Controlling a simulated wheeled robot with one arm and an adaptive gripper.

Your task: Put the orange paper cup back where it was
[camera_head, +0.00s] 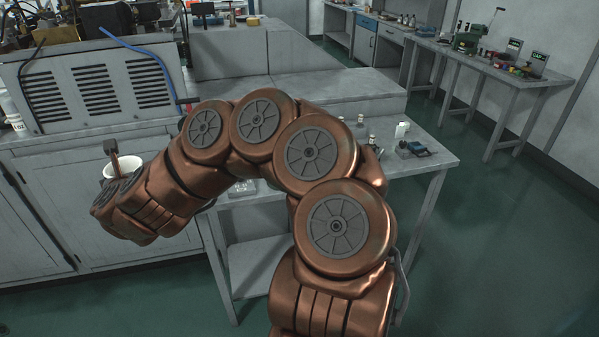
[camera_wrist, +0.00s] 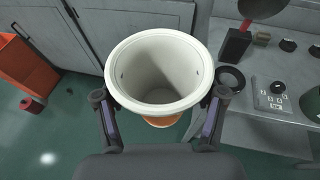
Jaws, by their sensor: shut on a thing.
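The paper cup (camera_wrist: 160,70) is white inside with a thick white rim, and a bit of orange shows on its outside below the rim. My gripper (camera_wrist: 163,100) is shut on it, with one finger on each side. In the head view the white mouth of the cup (camera_head: 125,166) shows at the far left, beside my gripper (camera_head: 112,170), in front of the grey cabinets. The cup is held upright in the air over the green floor. My gripper hides most of its outer wall in the head view.
A grey side table (camera_head: 425,163) with small bottles and boxes stands right of the cabinets (camera_head: 100,220). A grey vented machine (camera_head: 95,88) sits on the counter. An orange bin (camera_wrist: 25,68) stands on the floor at left in the wrist view. Open floor lies at right.

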